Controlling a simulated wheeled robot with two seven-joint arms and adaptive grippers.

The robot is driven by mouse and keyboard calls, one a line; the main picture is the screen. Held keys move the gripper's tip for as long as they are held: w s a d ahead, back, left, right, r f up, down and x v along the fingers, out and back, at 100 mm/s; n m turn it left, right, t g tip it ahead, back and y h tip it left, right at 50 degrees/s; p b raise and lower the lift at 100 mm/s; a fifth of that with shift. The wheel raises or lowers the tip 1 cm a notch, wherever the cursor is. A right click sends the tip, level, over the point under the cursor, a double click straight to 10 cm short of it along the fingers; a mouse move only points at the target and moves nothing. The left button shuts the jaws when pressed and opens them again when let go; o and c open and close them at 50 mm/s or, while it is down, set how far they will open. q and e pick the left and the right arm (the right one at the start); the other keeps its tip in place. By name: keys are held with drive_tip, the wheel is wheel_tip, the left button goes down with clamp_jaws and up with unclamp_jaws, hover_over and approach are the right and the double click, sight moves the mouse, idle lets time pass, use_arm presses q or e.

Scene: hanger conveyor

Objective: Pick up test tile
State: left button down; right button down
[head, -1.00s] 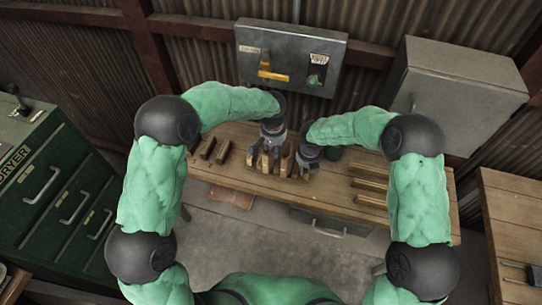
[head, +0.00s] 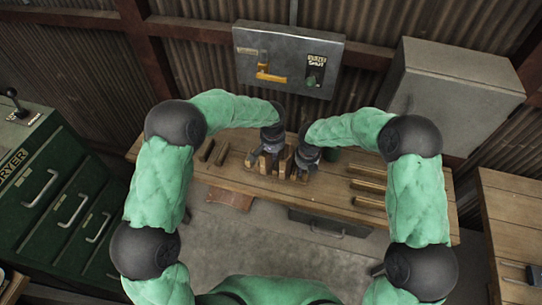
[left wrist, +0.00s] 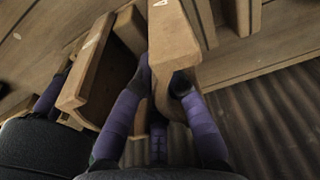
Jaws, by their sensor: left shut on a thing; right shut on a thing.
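Upright wooden pieces stand close together on the wooden bench (head: 228,178). I cannot tell for certain which of them is the test tile. My left gripper (head: 269,160) points down at them. In the left wrist view its purple fingers (left wrist: 160,95) are shut on a light wooden piece (left wrist: 174,38), one finger on each side. My right gripper (head: 302,172) is just to the right, also pointing down. It is shut on a piece; purple fingers also show at the left of the left wrist view, beside another tilted wooden piece (left wrist: 92,80). The grip contacts are partly hidden.
Short wooden bars (head: 207,150) lie left of the grippers and long bars (head: 368,186) lie to the right. A grey control box (head: 290,60) with a yellow handle (head: 270,75) is on the wall behind. A green dryer cabinet (head: 55,185) stands left.

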use_arm(q)
wheel_tip(320, 180, up, 10)
drive_tip(key=shift+r, duration=0.1)
idle(0.4)
use_arm(e)
drive_tip(key=c, duration=0.8)
unclamp_jaws()
drive_tip(key=shift+c, duration=0.2)
wheel_tip(320, 180, up, 12)
drive_tip(key=s, duration=0.1)
drive_tip(key=shift+s, duration=0.2)
drive_tip(key=shift+a+f, duration=0.1)
